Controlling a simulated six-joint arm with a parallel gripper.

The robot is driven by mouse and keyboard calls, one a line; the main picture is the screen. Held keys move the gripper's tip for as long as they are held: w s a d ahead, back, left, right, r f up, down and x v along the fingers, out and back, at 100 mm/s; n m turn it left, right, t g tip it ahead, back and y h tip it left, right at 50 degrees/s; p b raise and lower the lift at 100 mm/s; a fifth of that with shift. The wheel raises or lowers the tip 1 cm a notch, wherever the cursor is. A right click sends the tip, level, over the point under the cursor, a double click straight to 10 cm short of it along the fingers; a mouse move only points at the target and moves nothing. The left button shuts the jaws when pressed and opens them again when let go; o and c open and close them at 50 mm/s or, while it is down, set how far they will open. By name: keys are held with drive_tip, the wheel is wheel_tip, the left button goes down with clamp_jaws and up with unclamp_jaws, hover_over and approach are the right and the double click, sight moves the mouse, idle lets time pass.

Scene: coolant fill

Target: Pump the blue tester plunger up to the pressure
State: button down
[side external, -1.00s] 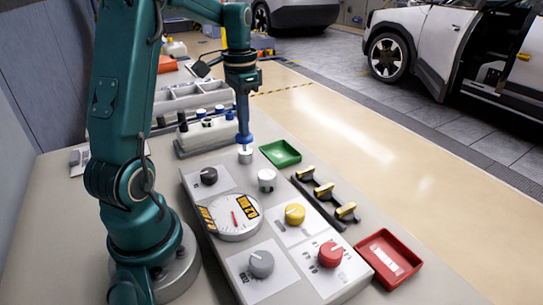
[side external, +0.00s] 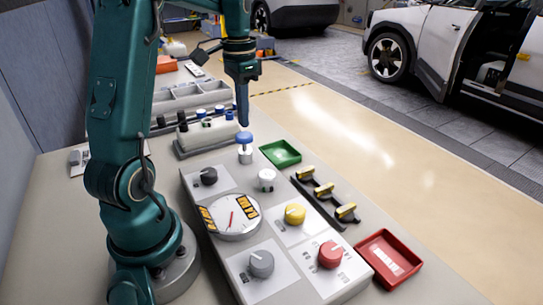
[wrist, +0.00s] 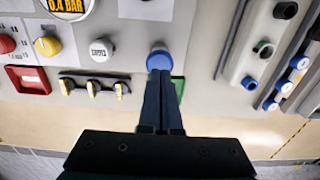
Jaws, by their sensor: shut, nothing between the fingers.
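The blue tester plunger (side external: 244,138) stands raised on its silver base (side external: 245,156) at the far end of the control panel. Its round blue top also shows in the wrist view (wrist: 159,60). My gripper (side external: 243,123) points straight down over it, shut and empty. The fingertips are right at or just above the blue top; I cannot tell whether they touch it. In the wrist view my closed fingers (wrist: 160,82) reach up to the blue top. The round gauge (side external: 231,216) has a red needle. A label (wrist: 68,6) reads "0,4 BAR" in the wrist view.
The panel carries black (side external: 208,176), white (side external: 266,179), yellow (side external: 295,214), red (side external: 330,255) and grey (side external: 261,263) knobs. A green tray (side external: 281,153), brass-handled valves (side external: 324,190) and a red tray (side external: 389,258) lie to the right. A reservoir block (side external: 212,134) stands behind the plunger.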

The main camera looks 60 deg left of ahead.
wheel_tip(320, 180, up, 9)
drive_tip(key=shift+r, duration=0.2)
idle(0.3)
drive_tip(key=shift+s+d, duration=0.1)
idle(1.1)
wheel_tip(320, 180, up, 2)
drive_tip(key=shift+r, duration=0.25)
drive_tip(key=shift+f, duration=0.15)
idle(0.4)
approach(244, 135)
drive_tip(key=shift+f, duration=3.45)
